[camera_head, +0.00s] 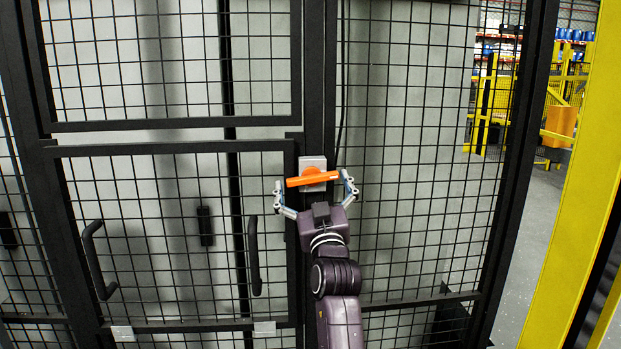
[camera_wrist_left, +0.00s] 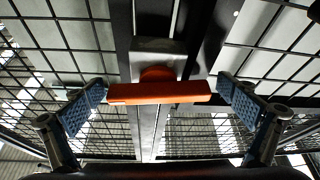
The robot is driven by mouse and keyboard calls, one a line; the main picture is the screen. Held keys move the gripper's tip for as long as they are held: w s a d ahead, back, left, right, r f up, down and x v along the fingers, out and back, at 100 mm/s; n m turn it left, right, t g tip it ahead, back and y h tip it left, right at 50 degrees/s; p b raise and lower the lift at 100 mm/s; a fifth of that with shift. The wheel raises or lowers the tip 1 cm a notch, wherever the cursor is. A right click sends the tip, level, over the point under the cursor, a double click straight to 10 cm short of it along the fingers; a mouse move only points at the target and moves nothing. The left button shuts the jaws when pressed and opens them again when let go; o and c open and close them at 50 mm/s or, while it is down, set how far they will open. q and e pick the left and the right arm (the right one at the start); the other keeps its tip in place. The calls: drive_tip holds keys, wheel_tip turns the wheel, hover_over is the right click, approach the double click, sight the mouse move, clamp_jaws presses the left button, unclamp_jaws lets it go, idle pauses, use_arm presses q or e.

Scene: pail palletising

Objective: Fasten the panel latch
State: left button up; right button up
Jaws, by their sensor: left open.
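The panel latch has an orange handle (camera_head: 314,179) on a grey plate (camera_head: 313,163), fixed to the black post at the panel's upper right corner. The handle lies across the post, nearly level, its right end slightly higher. My left gripper (camera_head: 316,186) is open, one finger near each end of the handle. In the left wrist view the orange handle (camera_wrist_left: 160,93) spans most of the space between the blue finger pads, with a small gap at each side. The mesh panel (camera_head: 170,149) sits in line with the fence frame. My right gripper is not in view.
The panel carries two black handles (camera_head: 96,260) and (camera_head: 254,256). Black mesh fencing (camera_head: 410,100) surrounds the latch. A yellow post (camera_head: 575,200) stands at the right, with open floor (camera_head: 535,230) and storage racks behind it.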

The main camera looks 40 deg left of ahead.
use_arm(q)
drive_tip(key=shift+s+d+r, duration=0.25)
drive_tip(key=shift+d+r, duration=0.05)
drive_tip(key=shift+d, duration=0.3)
drive_tip(key=c, duration=0.5)
drive_tip(key=shift+a, duration=0.1)
drive_tip(key=shift+c, duration=2.5)
drive_tip(key=m+t+p, duration=0.1)
drive_tip(key=m, duration=0.1)
drive_tip(key=shift+a+m+h+p, duration=0.1)
drive_tip(key=shift+m+h+p, duration=0.2)
drive_tip(key=shift+h+p, duration=0.1)
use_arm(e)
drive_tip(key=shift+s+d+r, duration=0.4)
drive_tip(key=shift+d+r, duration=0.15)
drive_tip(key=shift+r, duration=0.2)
use_arm(q)
drive_tip(key=shift+f, duration=0.1)
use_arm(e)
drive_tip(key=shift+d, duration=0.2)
